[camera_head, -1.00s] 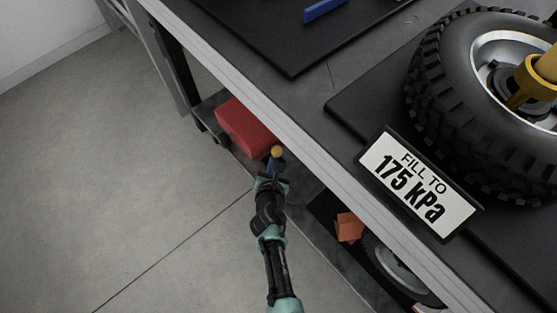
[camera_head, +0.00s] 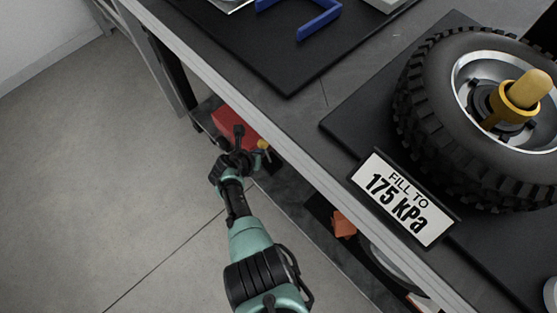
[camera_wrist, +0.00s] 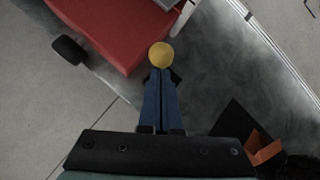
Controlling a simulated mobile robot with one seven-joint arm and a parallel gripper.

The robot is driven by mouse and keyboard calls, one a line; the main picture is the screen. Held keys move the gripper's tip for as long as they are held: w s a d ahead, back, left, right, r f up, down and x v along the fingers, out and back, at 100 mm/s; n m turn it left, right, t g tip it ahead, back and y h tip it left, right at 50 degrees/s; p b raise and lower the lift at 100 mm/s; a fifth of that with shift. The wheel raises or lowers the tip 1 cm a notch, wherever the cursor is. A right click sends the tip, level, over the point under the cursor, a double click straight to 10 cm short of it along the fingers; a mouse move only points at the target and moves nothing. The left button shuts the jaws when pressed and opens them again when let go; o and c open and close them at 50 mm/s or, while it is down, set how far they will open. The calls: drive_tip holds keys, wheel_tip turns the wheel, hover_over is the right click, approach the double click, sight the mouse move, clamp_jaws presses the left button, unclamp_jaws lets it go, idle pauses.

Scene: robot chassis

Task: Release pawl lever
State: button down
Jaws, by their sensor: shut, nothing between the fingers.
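A yellow ball knob (camera_head: 262,144) shows beside the red body (camera_head: 226,116), under the workbench edge. In the wrist view the knob (camera_wrist: 161,55) is right at the tips of my gripper (camera_wrist: 161,72), whose blue fingers are together with nothing between them. I cannot tell whether the tips touch the knob. No lever shaft shows, so I cannot tell whether the knob belongs to the pawl lever. The red body (camera_wrist: 112,30) lies just left of the knob. In the head view my gripper (camera_head: 259,157) is partly hidden by my wrist.
The workbench edge (camera_head: 290,165) runs diagonally above the low shelf. On the bench are a knobbly tyre (camera_head: 425,95), a "FILL TO 175 kPa" sign (camera_head: 402,200) and a blue bracket (camera_head: 320,25). An orange item (camera_head: 343,224) lies on the shelf. The floor at left is clear.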

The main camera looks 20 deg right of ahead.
drive_tip(key=shift+r+p, duration=0.8)
drive_tip(key=shift+p, duration=0.05)
drive_tip(key=s+a+f+p+v, duration=0.1)
drive_tip(key=s+f+p+v, duration=0.1)
drive_tip(key=p+v, duration=0.8)
drive_tip(key=v, duration=0.3)
drive_tip(key=shift+p, duration=0.3)
drive_tip(key=shift+s, duration=0.1)
